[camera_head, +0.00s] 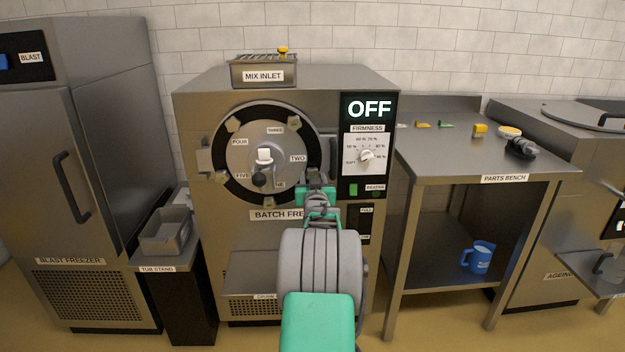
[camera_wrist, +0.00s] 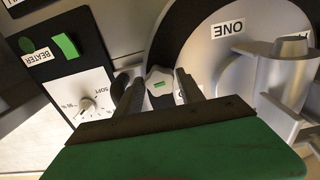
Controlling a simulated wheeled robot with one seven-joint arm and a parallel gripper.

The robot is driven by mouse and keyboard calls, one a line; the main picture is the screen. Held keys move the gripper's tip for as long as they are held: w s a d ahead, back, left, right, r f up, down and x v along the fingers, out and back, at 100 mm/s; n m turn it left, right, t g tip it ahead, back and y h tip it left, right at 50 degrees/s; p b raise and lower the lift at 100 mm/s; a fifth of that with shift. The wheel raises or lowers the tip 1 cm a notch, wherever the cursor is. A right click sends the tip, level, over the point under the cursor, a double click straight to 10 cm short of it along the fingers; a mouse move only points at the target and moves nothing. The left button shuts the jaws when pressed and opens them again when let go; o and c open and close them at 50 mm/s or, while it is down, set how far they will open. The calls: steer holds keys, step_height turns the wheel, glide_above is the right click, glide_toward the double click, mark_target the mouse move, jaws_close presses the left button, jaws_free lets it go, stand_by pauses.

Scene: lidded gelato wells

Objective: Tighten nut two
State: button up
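The batch freezer's round door (camera_head: 245,158) is closed, with labelled nuts around its dark ring. The fingers look apart, with a gap at the left finger; whether the right one touches is unclear. In the head view my gripper (camera_head: 314,178) is at the door's right edge, just below the TWO label (camera_head: 298,158), and hides nut two.
Nut three (camera_head: 295,124), nut four (camera_head: 233,125), nut five (camera_head: 222,177) and nut one (camera_head: 268,202) sit around the door. The firmness dial (camera_head: 366,156) and green beater switch (camera_head: 353,190) are close on the right. A parts bench (camera_head: 480,172) stands further right.

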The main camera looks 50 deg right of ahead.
steer(key=shift+o, duration=1.2)
steer(key=shift+r, duration=0.1)
steer(key=shift+b+v, duration=0.9)
steer(key=shift+v, duration=2.05)
steer(key=shift+s, duration=0.1)
